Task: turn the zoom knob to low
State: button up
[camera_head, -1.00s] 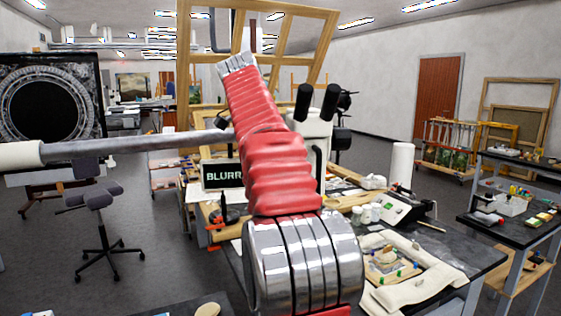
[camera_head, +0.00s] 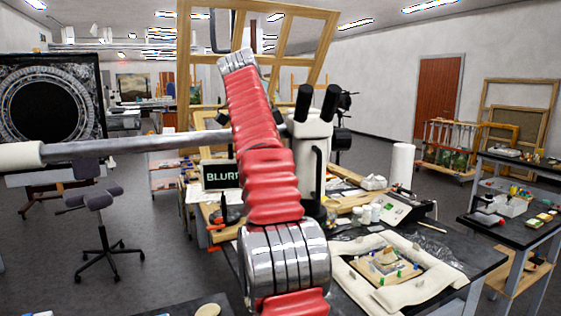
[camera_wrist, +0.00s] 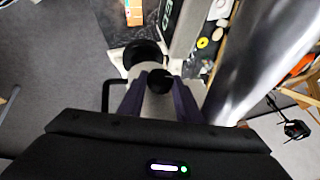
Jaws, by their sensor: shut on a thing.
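The white microscope (camera_head: 313,150) stands on the bench behind my arm, with two black eyepieces (camera_head: 331,102) on top. In the head view my red-sleeved arm covers its left part, and my gripper is hidden there. In the wrist view my gripper (camera_wrist: 168,100) has its two dark purple fingers closed around a small dark knob (camera_wrist: 173,84) on the pale microscope body. This appears to be the zoom knob; its setting cannot be read. A larger black round part (camera_wrist: 142,57) shows just beyond the fingers.
A dark screen (camera_head: 218,174) beside the microscope shows "BLUR", partly covered by my arm. A padded cushion frame (camera_head: 440,287) surrounds a small gilt piece (camera_head: 388,265) on the bench. A white roll (camera_head: 402,165) stands behind. Open floor lies left, around a stool (camera_head: 95,200).

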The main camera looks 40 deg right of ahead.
jog(key=shift+f, duration=0.2)
jog(key=o, duration=0.8)
jog(key=shift+o, duration=1.3)
jog(key=shift+r, duration=0.15)
jog(key=shift+s+a+m+t+h, duration=0.1)
jog(key=shift+s+m+t+h, duration=0.05)
jog(key=shift+t+h, duration=0.35)
jog(key=shift+s+a+m+t+h, duration=0.15)
jog(key=shift+t+h, duration=0.15)
jog(key=shift+t, duration=0.3)
jog(key=shift+s+f+m+t+h, duration=0.1)
jog(key=shift+f+m+t+h, duration=0.15)
jog(key=shift+t+h, duration=0.65)
jog(key=shift+m+t, duration=0.25)
jog(key=shift+t, duration=0.35)
jog(key=shift+s+a+f+m+t+h, duration=0.1)
jog(key=shift+m+t+h, duration=0.05)
jog(key=shift+t+h, duration=0.3)
jog(key=shift+s+f+m+t+h, duration=0.1)
jog(key=shift+m+t+h, duration=0.05)
jog(key=shift+t+h, duration=0.25)
jog(key=shift+f+t+h, duration=0.1)
jog(key=shift+t+h, duration=0.25)
jog(key=shift+h, duration=0.1)
